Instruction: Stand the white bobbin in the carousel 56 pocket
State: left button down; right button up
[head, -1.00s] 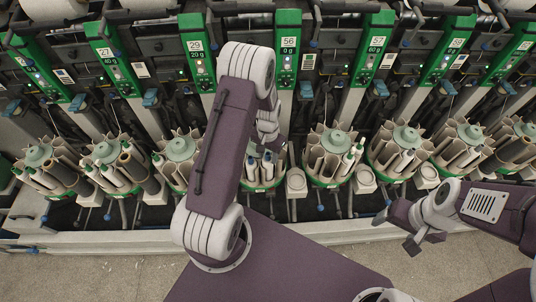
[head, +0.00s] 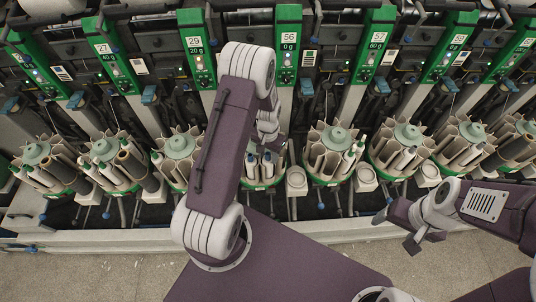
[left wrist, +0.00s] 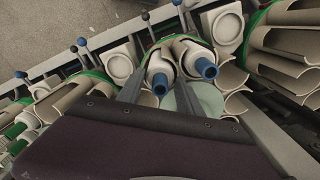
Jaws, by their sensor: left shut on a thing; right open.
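The carousel under the 56 label (head: 289,40) has a green base rim (head: 262,186) and pale pockets. My arm covers its left part in the head view. Two white bobbins with blue tips stand in neighbouring pockets there. In the left wrist view my left gripper (left wrist: 160,83) is shut on one white bobbin (left wrist: 160,65), a dark finger on each side of it. This bobbin sits within a pocket's curved walls; whether it rests on the bottom I cannot tell. The other white bobbin (left wrist: 192,55) is beside it. My right gripper (head: 411,236) is open and empty, far right of this carousel.
More carousels stand in a row on both sides, such as the one under label 57 (head: 331,137). Pale square blocks with round tops (head: 296,181) and lever knobs (left wrist: 82,42) lie between them. The floor (head: 90,275) in front is clear.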

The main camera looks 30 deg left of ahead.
pick_arm(q)
jog(key=shift+f, duration=0.1)
jog(key=c, duration=0.7)
grip_release()
notch_tip(320, 180, up, 9)
jog(key=shift+f+b, duration=0.1)
jog(key=shift+b, duration=0.5)
